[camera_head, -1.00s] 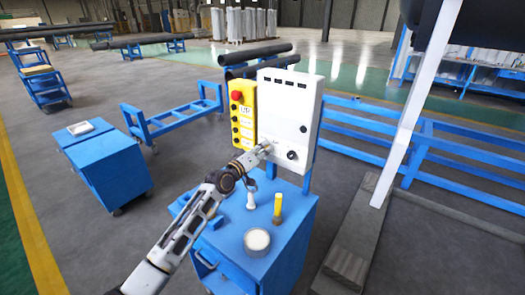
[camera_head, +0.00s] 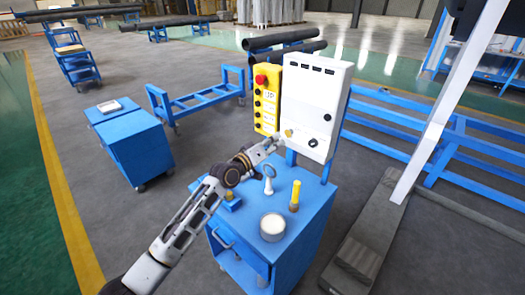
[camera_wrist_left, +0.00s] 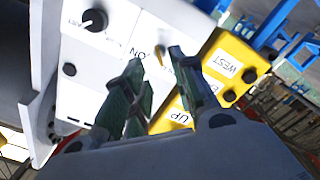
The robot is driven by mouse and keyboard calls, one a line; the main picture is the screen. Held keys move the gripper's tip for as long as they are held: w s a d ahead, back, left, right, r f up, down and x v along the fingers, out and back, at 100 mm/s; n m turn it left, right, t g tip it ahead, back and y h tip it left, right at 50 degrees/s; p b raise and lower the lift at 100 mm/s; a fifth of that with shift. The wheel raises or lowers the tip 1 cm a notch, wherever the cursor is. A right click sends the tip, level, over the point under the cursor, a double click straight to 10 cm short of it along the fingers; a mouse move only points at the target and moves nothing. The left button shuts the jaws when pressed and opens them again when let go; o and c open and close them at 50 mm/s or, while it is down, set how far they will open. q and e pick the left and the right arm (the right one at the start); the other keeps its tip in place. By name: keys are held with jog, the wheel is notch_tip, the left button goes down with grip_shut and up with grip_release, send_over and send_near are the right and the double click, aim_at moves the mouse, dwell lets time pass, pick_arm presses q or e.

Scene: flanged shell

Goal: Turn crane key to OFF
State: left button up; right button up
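The white control box (camera_head: 318,95) stands upright behind the blue cart. A small gold-yellow key (camera_head: 289,133) is on its lower left front. In the left wrist view the key (camera_wrist_left: 161,54) sticks out by a label that seems to read ON. My left gripper (camera_head: 277,140) is just left of and below the key in the head view. In the left wrist view its two dark fingers (camera_wrist_left: 156,58) are apart, with the key showing in the gap between the tips. I cannot tell whether either finger touches it. My right gripper is not in view.
A yellow button box (camera_head: 266,98) with a red button adjoins the white box on the left. A black knob (camera_head: 313,142) is right of the key.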

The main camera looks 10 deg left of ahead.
pick_arm(q)
jog(key=shift+v, duration=2.95)
